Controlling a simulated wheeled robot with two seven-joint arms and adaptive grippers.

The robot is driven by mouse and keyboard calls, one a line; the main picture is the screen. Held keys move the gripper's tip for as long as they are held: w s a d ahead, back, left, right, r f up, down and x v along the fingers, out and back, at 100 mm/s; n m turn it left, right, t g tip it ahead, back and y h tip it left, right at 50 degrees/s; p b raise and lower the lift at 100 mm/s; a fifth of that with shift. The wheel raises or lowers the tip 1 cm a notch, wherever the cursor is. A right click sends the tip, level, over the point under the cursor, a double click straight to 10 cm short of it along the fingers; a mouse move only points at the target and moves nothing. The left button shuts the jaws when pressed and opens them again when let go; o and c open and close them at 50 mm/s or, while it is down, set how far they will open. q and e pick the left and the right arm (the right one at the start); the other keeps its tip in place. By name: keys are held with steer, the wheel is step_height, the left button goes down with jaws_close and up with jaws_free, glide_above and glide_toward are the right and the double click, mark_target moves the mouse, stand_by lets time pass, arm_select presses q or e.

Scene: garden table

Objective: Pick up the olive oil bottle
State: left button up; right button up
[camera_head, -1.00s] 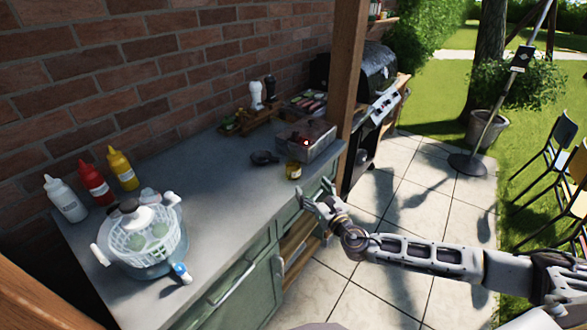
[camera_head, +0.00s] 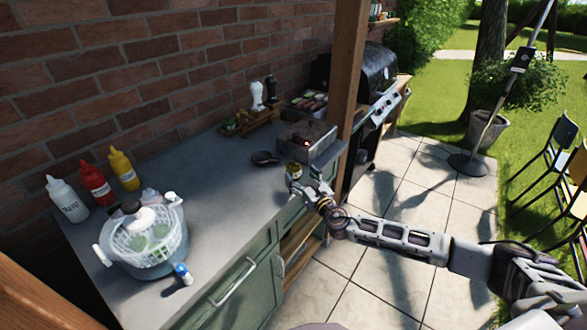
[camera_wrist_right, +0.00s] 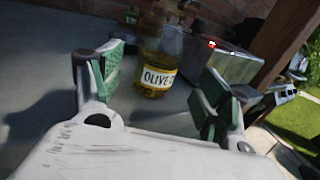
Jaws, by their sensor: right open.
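The olive oil bottle (camera_head: 293,171) is a small yellow-green bottle standing on the counter near its front right edge. In the right wrist view the bottle (camera_wrist_right: 157,62) stands upright with a pale label reading "OLIVE". My right gripper (camera_head: 305,186) is open at the counter's front edge, close to the bottle. In the right wrist view its green-padded fingers (camera_wrist_right: 160,90) are spread to either side, with the bottle between and beyond them. My left gripper is not in view.
A metal box with a red light (camera_head: 310,142) stands right behind the bottle. A small dark pan (camera_head: 264,157) lies to its left. A wooden post (camera_head: 350,90) rises at the right. A salad spinner (camera_head: 145,240) and sauce bottles stand at the counter's left. The counter middle is clear.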

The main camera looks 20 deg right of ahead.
steer(key=shift+w+a, duration=0.1)
steer(key=shift+w, duration=0.3)
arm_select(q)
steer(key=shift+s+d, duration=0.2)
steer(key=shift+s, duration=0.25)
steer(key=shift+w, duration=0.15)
